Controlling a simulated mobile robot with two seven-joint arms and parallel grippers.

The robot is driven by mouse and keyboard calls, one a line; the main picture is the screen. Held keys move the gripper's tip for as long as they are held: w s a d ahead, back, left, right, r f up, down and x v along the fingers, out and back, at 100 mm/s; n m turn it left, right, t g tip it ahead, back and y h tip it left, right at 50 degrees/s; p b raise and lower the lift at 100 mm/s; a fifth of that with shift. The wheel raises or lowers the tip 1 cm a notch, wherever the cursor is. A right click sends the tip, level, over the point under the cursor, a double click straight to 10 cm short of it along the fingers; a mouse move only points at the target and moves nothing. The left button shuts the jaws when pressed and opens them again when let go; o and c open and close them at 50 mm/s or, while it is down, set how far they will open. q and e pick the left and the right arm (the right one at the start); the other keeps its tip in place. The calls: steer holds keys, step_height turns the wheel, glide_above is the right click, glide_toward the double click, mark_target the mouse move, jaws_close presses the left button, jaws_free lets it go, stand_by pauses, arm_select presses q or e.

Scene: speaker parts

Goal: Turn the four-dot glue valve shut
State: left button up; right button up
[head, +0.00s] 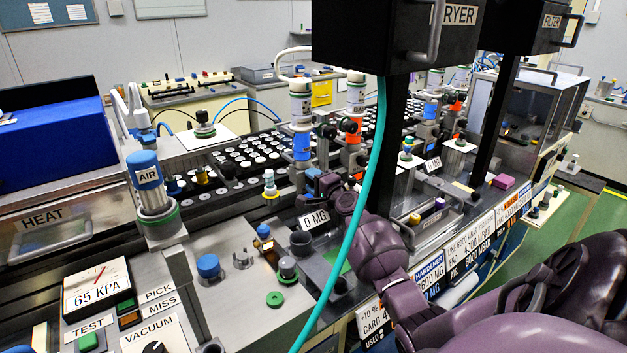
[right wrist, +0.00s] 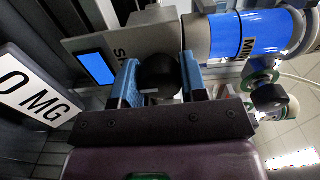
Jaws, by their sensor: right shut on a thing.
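My right gripper (head: 322,183) is at the foot of a white and blue glue cartridge (head: 301,108), behind the 0 MG sign (head: 314,219). In the right wrist view its two blue fingers (right wrist: 160,78) are shut on a round black knob (right wrist: 158,72). The knob sits against a grey block whose partly covered label starts with "SH". No dots show on the knob, so I cannot tell its dot count or how far it is turned. The blue cartridge band (right wrist: 242,36) lies just right of the fingers. My left gripper is not in view.
A teal hose (head: 374,170) hangs down in front of my right arm. An orange-banded cartridge (head: 354,125) stands just right of the blue one. The dryer box (head: 385,35) overhangs above. A tray of round parts (head: 250,155) lies behind.

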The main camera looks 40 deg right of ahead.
stand_by(0.4)
steer(key=o, duration=0.8)
steer(key=shift+o, duration=0.6)
steer(key=s+a, duration=0.1)
steer(key=s, duration=0.9)
steer(key=shift+s+p, duration=0.4)
steer(key=shift+a, duration=0.1)
